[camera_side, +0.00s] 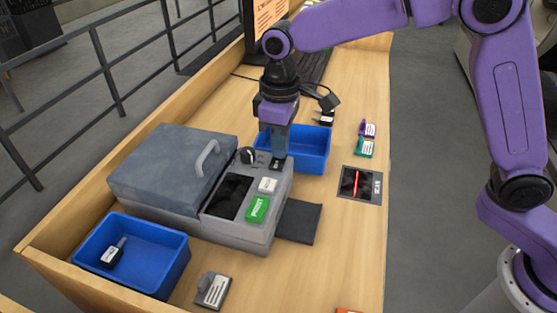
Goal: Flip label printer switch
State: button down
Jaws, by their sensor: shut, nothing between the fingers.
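The label printer (226,228) is a grey box on the wooden desk, with a closed lid (165,165) that has a light grey handle. Its top panel carries a black knob (247,155), a white button (267,186), a green button (257,208) and a dark window (227,196). A small dark switch (276,164) with light markings sits at the panel's far right corner. My gripper (280,153) is shut and empty, pointing down with its fingertips right at this switch. The fingers partly hide the switch, so I cannot tell its position or whether they touch it.
A blue bin (312,150) stands just behind my gripper. A scanner plate (361,185) with a red line lies at right. Small tagged items (366,140) lie behind it. The desk's right side is mostly clear.

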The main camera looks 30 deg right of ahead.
jog(key=shift+f, duration=0.15)
jog(key=shift+r, duration=3.5)
jog(key=s+d+f+n, duration=0.1)
jog(key=s+d+f, duration=0.2)
jog(key=s+d, duration=0.8)
jog(key=s+d+f+n, duration=0.2)
jog(key=s+d+f, duration=0.2)
jog(key=s+d, duration=0.8)
jog(key=s, duration=0.4)
jog(key=shift+s+d+f+n, duration=0.2)
jog(key=shift+s+f+n, duration=0.1)
jog(key=shift+s, duration=0.1)
